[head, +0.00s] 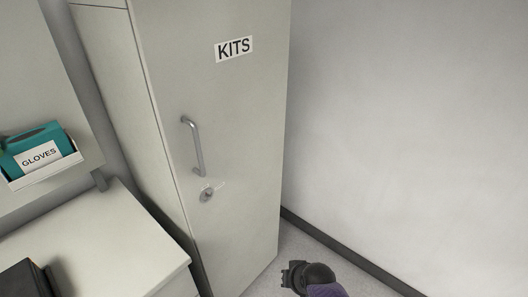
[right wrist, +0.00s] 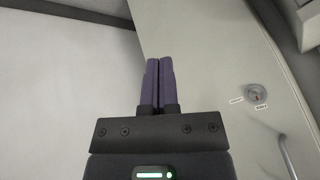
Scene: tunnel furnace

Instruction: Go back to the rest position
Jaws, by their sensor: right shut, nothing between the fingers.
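My right gripper (right wrist: 158,64) is shut, its two purple fingers side by side with nothing between them. It points toward the tall KITS cabinet (head: 235,120), whose front also shows in the right wrist view (right wrist: 205,50). In the head view a dark, rounded part of my right arm (head: 312,277) shows at the bottom, right of the cabinet's lower edge; the fingers cannot be made out there. The cabinet door looks closed. Its metal handle (head: 194,146) and round lock (head: 207,194) are apart from the gripper. My left gripper is not in view.
A pale counter (head: 110,245) stands left of the cabinet, with a dark box (head: 25,281) at its near left. A teal glove box (head: 38,150) sits on a shelf above. A bare wall (head: 410,120) and open floor (head: 300,240) lie to the right.

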